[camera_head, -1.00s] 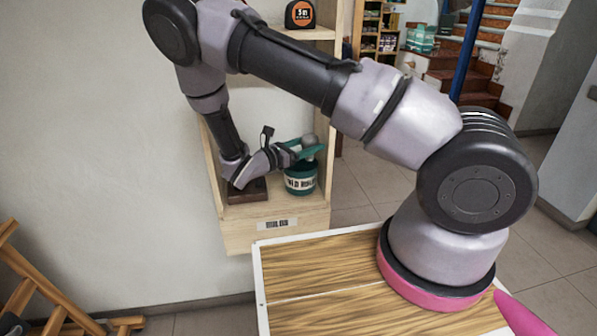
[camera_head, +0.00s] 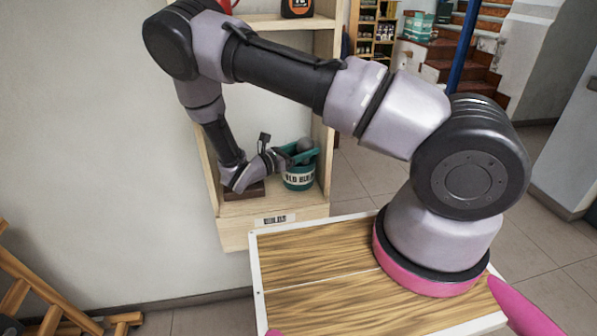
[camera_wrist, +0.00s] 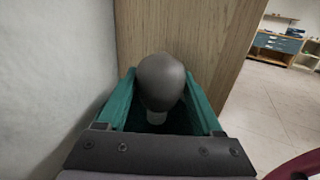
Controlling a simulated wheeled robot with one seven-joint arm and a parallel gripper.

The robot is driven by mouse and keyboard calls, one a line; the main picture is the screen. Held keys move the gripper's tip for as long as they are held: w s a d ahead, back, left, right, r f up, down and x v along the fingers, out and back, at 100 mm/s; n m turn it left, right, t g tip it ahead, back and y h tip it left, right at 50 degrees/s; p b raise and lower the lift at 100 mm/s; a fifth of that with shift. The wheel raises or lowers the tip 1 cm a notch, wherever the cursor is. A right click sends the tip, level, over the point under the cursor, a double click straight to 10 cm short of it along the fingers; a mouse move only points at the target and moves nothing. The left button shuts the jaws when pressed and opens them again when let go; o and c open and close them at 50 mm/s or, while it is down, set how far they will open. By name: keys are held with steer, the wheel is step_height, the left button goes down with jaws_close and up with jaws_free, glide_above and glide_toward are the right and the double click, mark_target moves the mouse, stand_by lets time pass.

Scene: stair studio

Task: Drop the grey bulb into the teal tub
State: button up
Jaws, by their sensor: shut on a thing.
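The grey bulb (camera_head: 304,145) is held between the teal fingers of my gripper (camera_head: 303,154). It also shows in the wrist view (camera_wrist: 161,80), round end up and its paler, narrow base between the fingers. The teal tub (camera_head: 299,183) has a pale label band reading "OLD BULBS" and stands on the lower shelf of a wooden unit. The bulb and fingertips are over the tub's mouth, close to its rim. The fingers hide part of the rim, so I cannot tell whether the bulb's base is inside.
The tub stands in a shelf bay with a wooden side panel (camera_wrist: 190,40) close by. A dark block (camera_head: 245,191) lies on the same shelf beneath my wrist. An orange and black tape measure (camera_head: 297,8) is on the shelf above. A wooden frame (camera_head: 40,290) stands lower left.

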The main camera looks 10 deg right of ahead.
steer(key=shift+f, duration=0.45)
steer(key=o, duration=1.4)
steer(key=v, duration=1.1)
